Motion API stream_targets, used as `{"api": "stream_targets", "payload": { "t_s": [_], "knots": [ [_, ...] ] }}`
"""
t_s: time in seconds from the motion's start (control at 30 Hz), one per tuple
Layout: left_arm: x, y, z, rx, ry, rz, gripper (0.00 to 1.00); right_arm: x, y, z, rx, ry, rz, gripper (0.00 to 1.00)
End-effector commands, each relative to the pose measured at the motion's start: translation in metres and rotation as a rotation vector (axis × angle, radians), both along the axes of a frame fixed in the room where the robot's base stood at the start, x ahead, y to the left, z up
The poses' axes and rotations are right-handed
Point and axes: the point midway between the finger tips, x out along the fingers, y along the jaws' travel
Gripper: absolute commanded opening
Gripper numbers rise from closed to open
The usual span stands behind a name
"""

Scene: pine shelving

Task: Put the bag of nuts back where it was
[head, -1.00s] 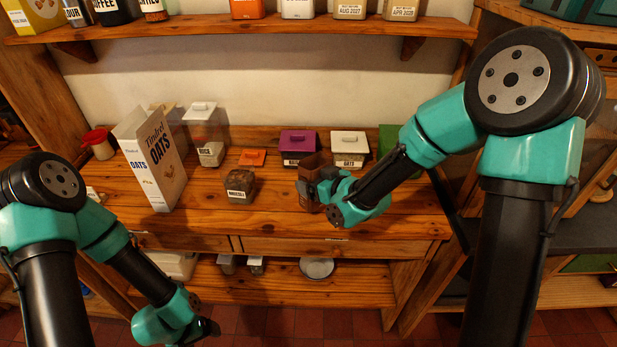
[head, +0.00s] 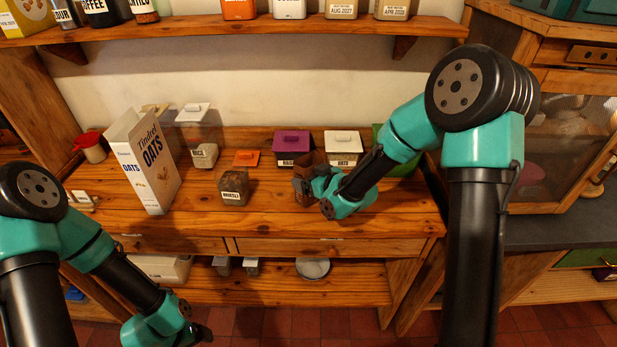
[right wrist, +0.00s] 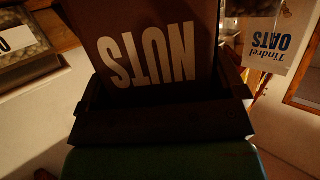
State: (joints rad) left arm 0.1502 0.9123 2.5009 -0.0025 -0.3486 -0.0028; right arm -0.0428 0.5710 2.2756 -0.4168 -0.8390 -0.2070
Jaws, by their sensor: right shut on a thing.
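The bag of nuts is a brown bag (head: 317,157) at the right half of the wooden counter, in front of the purple-lidded and white-lidded bins. In the right wrist view the bag (right wrist: 150,45) shows its white NUTS lettering upside down. My right gripper (head: 306,187) is shut on the bag; the dark jaws (right wrist: 160,108) hide part of it. I cannot tell whether the bag touches the counter. My left gripper (head: 203,334) is low at the front left, below the counter, away from the bag; its jaw opening is too small to tell.
An Oats box (head: 146,160) stands on the left of the counter. A muesli container (head: 234,187) is left of the bag. The purple-lidded bin (head: 292,146) and white-lidded oats bin (head: 343,147) stand behind it. An upper shelf (head: 230,29) overhangs. The front middle counter is clear.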

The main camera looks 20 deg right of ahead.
Motion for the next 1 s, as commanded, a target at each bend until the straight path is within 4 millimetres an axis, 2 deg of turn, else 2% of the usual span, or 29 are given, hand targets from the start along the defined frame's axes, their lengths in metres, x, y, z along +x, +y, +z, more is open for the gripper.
{"api": "stream_targets", "payload": {
  "t_s": [0.43,0.47,0.53,0.87,1.0],
  "knots": [
    [0.0,0.0,0.0,0.0,0.0,0.0,0.84,0.0001,-0.0006,-0.0054,0.001,-0.002,-0.001,0.58],
    [0.0,0.0,0.0,0.0,0.0,0.0,0.84,0.0,-0.0006,-0.0048,0.001,-0.002,-0.001,0.93],
    [0.0,0.0,0.0,0.0,0.0,0.0,0.84,0.0,-0.0005,-0.0047,0.001,-0.002,-0.001,0.99],
    [0.0,0.0,0.0,0.0,0.0,0.0,0.84,0.0001,-0.0005,-0.0019,0.0,-0.002,-0.001,1.0],
    [0.0,0.0,0.0,0.0,0.0,0.0,0.84,-0.0086,-0.0062,0.0015,0.0,-0.002,-0.003,1.0]
  ]
}}
